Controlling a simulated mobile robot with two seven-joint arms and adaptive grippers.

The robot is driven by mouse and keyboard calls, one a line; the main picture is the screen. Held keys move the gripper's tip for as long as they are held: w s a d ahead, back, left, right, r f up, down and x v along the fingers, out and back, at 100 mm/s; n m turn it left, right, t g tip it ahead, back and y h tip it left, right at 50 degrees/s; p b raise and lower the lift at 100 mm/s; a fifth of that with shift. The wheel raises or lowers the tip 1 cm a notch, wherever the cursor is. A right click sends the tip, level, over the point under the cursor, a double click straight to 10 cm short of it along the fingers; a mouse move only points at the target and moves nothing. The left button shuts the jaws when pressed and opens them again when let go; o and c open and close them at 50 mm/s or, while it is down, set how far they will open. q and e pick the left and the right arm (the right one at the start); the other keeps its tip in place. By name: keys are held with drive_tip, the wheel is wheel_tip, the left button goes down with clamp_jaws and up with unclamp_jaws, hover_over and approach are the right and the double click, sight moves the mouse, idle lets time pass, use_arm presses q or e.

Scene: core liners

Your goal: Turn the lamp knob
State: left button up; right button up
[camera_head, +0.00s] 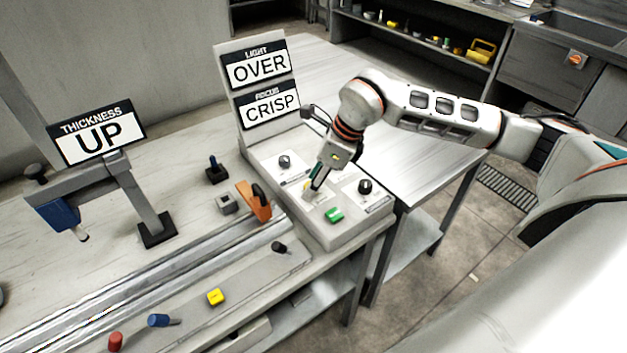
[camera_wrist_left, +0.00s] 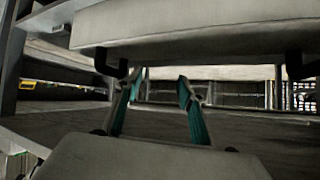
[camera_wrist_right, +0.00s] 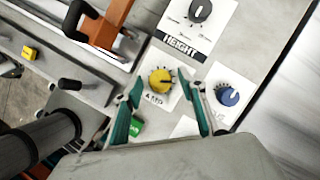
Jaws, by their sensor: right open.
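The lamp knob is a yellow dial (camera_wrist_right: 160,81) on a white plate, with a partly hidden label that seems to read LAMP, in the right wrist view. My right gripper (camera_wrist_right: 161,84) is open, with its teal fingers at either side of the yellow knob in that picture; contact cannot be told. In the head view my right gripper (camera_head: 314,188) reaches down over the grey control panel (camera_head: 345,233) and mostly hides the knob. My left gripper (camera_wrist_left: 160,82) is open and empty in the left wrist view, below a light slab; it is outside the head view.
A blue knob (camera_wrist_right: 228,95) and a black HEIGHT knob (camera_wrist_right: 200,11) neighbour the yellow one. A green button (camera_head: 334,215) sits nearby. Signs read LIGHT OVER (camera_head: 258,69), FOCUS CRISP (camera_head: 270,108) and THICKNESS UP (camera_head: 98,134). An orange clamp (camera_head: 257,205) stands left of the panel.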

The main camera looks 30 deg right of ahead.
drive_tip(key=shift+c, duration=0.4)
drive_tip(key=c, duration=1)
drive_tip(key=shift+c, duration=0.2)
drive_tip(key=shift+w+n, duration=0.1)
drive_tip(key=shift+n, duration=0.3)
drive_tip(key=shift+n+g+y, duration=0.3)
drive_tip(key=shift+n+y, duration=0.1)
drive_tip(key=shift+n, duration=0.2)
drive_tip(key=n+g+p, duration=0.1)
drive_tip(key=n, duration=0.2)
drive_tip(key=shift+w+r+n, duration=0.1)
drive_tip(key=shift+w+n, duration=0.05)
drive_tip(key=shift+n, duration=0.15)
drive_tip(key=shift+n+g+y+p, duration=0.3)
drive_tip(key=shift+n+g+p, duration=0.2)
drive_tip(key=shift+n, duration=0.6)
